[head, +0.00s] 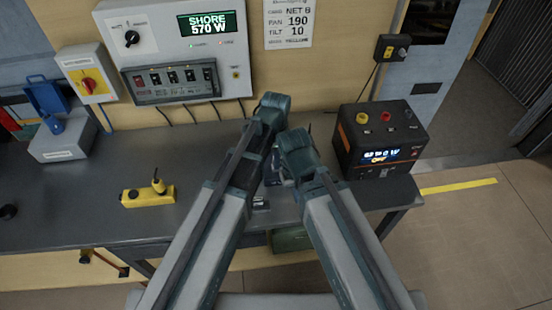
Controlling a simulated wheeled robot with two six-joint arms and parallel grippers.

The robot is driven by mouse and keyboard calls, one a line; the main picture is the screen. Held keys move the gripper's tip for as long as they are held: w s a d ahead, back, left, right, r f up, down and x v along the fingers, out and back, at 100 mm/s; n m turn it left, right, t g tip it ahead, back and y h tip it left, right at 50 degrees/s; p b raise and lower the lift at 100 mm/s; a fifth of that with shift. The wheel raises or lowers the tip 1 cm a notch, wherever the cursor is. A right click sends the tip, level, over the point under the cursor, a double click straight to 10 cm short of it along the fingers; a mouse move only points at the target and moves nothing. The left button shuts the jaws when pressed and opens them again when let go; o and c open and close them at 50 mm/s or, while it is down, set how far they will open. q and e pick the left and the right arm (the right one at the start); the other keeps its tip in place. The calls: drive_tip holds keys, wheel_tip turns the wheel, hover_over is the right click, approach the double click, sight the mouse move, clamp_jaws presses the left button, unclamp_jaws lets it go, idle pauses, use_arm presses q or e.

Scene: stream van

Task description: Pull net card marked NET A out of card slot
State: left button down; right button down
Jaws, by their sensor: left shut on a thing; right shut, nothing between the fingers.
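My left arm reaches up the middle of the head view, and its gripper (271,165) is mostly hidden between the two arms. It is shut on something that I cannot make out. My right gripper (284,180) is close beside it, lower in the picture, shut and empty, also largely hidden by its own wrist. A small dark block with a pale label (260,203) shows on the bench between the arms; I cannot tell whether it is the card slot. No marking NET A is readable, and the net card is not clearly visible.
A black power box (381,140) stands on the bench (80,205) to the right of my arms. A yellow device (148,194) lies to the left, and a grey box (62,142) stands at the far left. A wall panel reading SHORE 570 W (178,45) hangs behind.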

use_arm(q)
drive_tip(key=shift+r+p, duration=1.05)
drive_tip(key=shift+r, duration=0.1)
drive_tip(key=shift+r+p, duration=1.45)
